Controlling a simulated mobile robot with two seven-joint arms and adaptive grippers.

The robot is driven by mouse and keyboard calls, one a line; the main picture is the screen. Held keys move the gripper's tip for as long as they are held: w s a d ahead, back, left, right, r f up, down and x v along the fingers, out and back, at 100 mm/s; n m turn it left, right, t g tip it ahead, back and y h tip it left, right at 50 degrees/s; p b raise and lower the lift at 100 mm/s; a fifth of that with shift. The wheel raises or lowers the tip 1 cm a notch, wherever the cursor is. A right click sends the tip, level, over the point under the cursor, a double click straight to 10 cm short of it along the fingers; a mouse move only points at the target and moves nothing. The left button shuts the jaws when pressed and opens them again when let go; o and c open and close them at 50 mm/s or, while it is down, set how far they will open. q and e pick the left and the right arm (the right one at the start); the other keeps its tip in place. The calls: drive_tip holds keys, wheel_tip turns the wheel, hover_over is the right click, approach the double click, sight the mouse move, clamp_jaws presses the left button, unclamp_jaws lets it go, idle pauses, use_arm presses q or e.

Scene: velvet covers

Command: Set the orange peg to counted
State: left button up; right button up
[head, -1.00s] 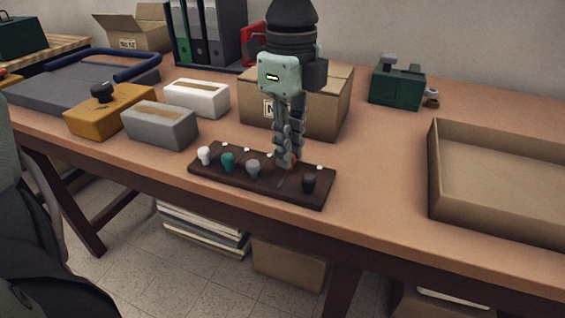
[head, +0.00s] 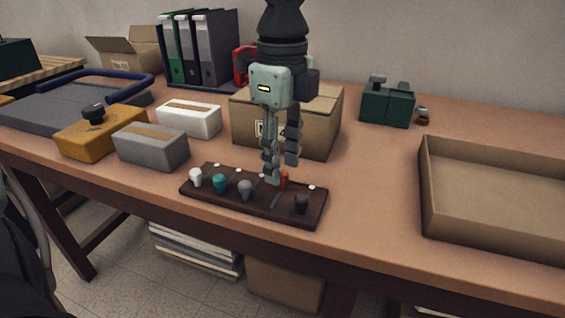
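The dark peg board (head: 212,200) lies near the table's front edge. The orange peg (head: 284,181) stands at the far side of the board, in line with the white dots there. The white peg (head: 196,177), teal peg (head: 220,183), grey peg (head: 245,189) and black peg (head: 302,203) stand nearer the front edge. My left gripper (head: 281,172) points down over the board with its fingers apart. Its fingertips are close to the orange peg, and one finger shows just left of it. I cannot tell whether they touch it. My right gripper is not in view.
A cardboard box (head: 318,127) stands behind the gripper. A grey block (head: 152,146), white block (head: 189,118) and mustard block (head: 100,132) are at left. A large open tray (head: 480,232) is at right. A green device (head: 387,106) stands behind. Table between board and tray is clear.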

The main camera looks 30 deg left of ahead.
sight(282, 173)
use_arm(q)
wheel_tip(282, 173, up, 11)
idle(0.3)
drive_tip(key=shift+f, duration=0.1)
idle(0.4)
